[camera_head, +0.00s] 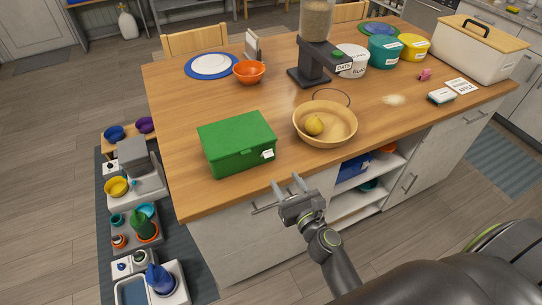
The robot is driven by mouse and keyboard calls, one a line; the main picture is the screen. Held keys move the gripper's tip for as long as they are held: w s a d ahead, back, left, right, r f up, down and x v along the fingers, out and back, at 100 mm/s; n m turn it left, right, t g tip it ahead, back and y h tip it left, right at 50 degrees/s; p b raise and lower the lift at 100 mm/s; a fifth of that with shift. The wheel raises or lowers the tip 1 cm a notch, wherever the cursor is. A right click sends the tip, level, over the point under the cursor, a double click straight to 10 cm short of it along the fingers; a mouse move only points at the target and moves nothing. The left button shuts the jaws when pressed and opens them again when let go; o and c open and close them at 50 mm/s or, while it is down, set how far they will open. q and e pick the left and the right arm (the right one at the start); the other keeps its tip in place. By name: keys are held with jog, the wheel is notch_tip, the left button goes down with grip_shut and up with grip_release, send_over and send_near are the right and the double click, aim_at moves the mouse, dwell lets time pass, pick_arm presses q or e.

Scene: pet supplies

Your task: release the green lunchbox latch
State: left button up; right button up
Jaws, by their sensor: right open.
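The green lunchbox (236,140) sits on the wooden table near its left front edge, with its lid closed. Its white latch (267,154) is on the front side, toward the right end. My right gripper (289,185) is open and empty, in front of the table's front edge, below and right of the latch, apart from it. My left gripper is not in view.
An orange bowl (249,72), a dispenser (313,62) and labelled tubs (384,52) stand farther back. The tabletop (205,199) before the lunchbox is clear.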

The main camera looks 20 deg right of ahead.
aim_at(267, 155)
jog(key=w, duration=1)
jog(key=shift+w+a, duration=0.1)
jog(key=shift+a, duration=0.05)
